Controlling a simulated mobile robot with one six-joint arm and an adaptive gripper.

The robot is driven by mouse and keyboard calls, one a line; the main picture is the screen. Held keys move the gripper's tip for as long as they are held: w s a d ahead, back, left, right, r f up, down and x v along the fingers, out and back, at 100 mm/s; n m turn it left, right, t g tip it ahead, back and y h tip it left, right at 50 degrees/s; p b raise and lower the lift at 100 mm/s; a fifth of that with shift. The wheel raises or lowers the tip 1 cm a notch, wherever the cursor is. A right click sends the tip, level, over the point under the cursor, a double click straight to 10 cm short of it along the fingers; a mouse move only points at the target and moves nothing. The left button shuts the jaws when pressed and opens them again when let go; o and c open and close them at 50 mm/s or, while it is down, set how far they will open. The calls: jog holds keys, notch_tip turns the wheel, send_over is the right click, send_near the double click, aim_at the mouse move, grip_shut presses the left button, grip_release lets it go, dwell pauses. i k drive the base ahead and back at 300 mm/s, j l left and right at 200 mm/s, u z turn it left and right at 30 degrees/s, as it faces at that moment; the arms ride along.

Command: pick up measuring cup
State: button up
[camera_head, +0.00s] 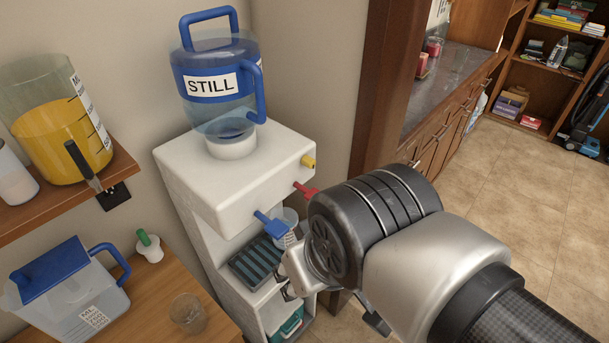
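A small clear cup with printed markings (287,228), which looks like the measuring cup, is at the dispenser just below and right of the blue tap (270,224). Its lower part is hidden behind my gripper, so I cannot tell what it rests on or whether it is held. My gripper (291,290) is in front of the dispenser's drip tray, close to the cup in the picture. My wrist hides most of it, and its fingers show too little to tell open from shut.
The white dispenser (180,180) carries a large STILL bottle (216,85). Its red tap (306,191) is close to my wrist. A shelf (60,208) at left holds a jug of yellow liquid (62,140). Below, a table (150,292) holds a blue-lidded pitcher (75,300) and a glass (188,314).

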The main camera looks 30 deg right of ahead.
aim_at(288, 216)
jog(key=l+u, duration=0.15)
jog(key=u, duration=0.25)
jog(key=l+u, duration=0.15)
jog(key=u, duration=0.2)
jog(key=l+u, duration=0.1)
jog(key=u, duration=0.3)
jog(key=k+l+u, duration=0.1)
jog(key=u, duration=0.25)
jog(key=k+l+u, duration=0.45)
jog(key=k+l, duration=0.3)
jog(key=l, duration=0.2)
jog(key=k+l+u, duration=0.45)
jog(key=k+l, duration=0.25)
jog(key=k, duration=0.2)
jog(key=l, duration=0.25)
